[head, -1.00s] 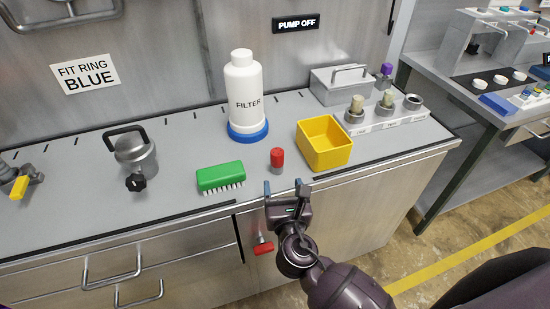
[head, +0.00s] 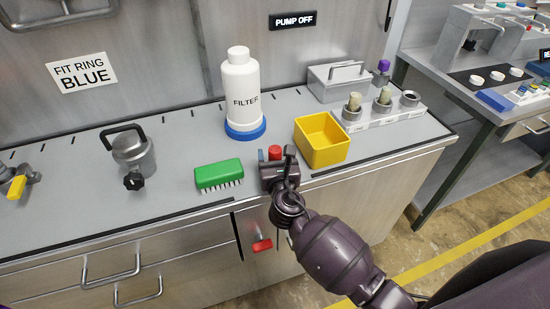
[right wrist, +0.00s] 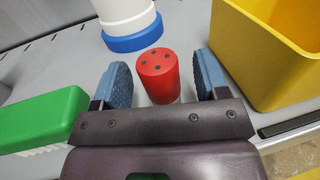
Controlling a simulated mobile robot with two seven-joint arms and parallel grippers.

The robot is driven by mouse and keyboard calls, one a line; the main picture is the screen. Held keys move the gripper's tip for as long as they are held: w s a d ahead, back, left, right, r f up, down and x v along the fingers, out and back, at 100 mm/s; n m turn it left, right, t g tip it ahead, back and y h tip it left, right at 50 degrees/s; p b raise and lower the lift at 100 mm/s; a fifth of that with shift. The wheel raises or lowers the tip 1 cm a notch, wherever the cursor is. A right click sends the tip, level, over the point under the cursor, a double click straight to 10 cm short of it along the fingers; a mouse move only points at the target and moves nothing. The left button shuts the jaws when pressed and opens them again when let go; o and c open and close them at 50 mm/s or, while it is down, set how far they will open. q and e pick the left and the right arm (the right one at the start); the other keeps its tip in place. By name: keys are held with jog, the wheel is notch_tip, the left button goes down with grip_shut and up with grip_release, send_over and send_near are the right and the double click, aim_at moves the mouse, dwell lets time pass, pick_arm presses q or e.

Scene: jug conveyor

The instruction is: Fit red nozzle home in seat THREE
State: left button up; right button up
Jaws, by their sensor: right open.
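The red nozzle (head: 274,151) stands upright on the bench near its front edge; its top with small dark holes shows in the right wrist view (right wrist: 157,64). My right gripper (head: 276,160) is open, its blue-padded fingers on either side of the nozzle, with gaps visible in the right wrist view (right wrist: 160,80). The seat block (head: 390,122) is at the back right. Its left and middle seats hold beige-topped pieces (head: 354,102) (head: 384,96); the right seat (head: 410,98) looks empty. The seat labels are too small to read. My left gripper is not in view.
A yellow bin (head: 322,140) stands close right of the nozzle, a green brush (head: 219,175) to its left. The white filter bottle (head: 242,92) with a blue ring (head: 245,131) is behind. A grey toolbox (head: 340,84) and purple-topped item (head: 383,72) stand behind the seats.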

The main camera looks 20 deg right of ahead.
jog(key=shift+w, duration=0.45)
jog(key=shift+d, duration=0.1)
jog(key=c, duration=1.1)
